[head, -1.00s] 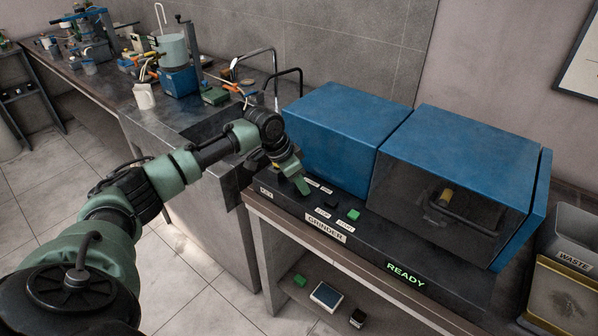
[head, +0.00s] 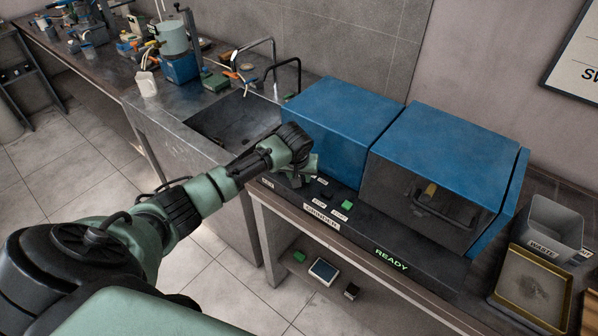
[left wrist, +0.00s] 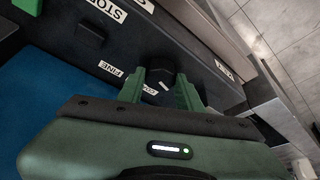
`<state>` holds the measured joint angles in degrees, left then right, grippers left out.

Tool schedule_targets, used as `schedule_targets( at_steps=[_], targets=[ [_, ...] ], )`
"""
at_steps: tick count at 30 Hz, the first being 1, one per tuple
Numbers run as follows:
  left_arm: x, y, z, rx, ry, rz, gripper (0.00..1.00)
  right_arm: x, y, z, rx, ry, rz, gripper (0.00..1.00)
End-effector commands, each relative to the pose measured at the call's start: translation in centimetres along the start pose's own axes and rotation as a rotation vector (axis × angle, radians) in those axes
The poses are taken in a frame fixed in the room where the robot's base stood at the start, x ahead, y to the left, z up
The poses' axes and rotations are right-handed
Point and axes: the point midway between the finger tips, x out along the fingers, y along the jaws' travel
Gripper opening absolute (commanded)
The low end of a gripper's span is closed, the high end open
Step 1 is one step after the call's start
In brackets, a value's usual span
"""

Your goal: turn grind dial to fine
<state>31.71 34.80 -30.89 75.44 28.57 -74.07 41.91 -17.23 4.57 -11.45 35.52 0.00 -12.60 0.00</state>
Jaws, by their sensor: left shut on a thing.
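The grinder's dark control panel (head: 345,228) runs along the front of the blue machine. My left gripper (head: 297,180) is down at the panel's left end and hides the grind dial in the head view. In the left wrist view the black dial (left wrist: 160,70) stands between the two green fingers of my left gripper (left wrist: 161,82), which is shut on it. A FINE label (left wrist: 110,69) lies to the left of the dial. Another label beside the dial is partly covered by the fingers. My right gripper is not in view.
A lit READY sign (head: 391,260) shows on the panel. A sink (head: 235,120) lies behind my arm. A waste bin (head: 553,230) stands at the right.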

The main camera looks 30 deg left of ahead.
Motion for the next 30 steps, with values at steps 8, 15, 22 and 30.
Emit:
schedule_targets(
  at_steps=[8,15,22,30],
  targets=[
    [-0.03,0.21,-0.13,-0.17,0.003,-0.068,0.0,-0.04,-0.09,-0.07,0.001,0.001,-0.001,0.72],
    [-0.03,0.21,-0.16,-0.247,0.003,-0.1,0.0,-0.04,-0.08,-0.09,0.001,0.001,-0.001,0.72],
    [-0.04,0.15,-0.19,-0.272,0.003,-0.111,0.0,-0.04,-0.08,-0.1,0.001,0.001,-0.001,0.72],
    [-0.05,0.13,-0.21,-0.273,0.003,-0.112,0.0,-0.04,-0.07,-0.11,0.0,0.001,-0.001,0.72]
  ],
)
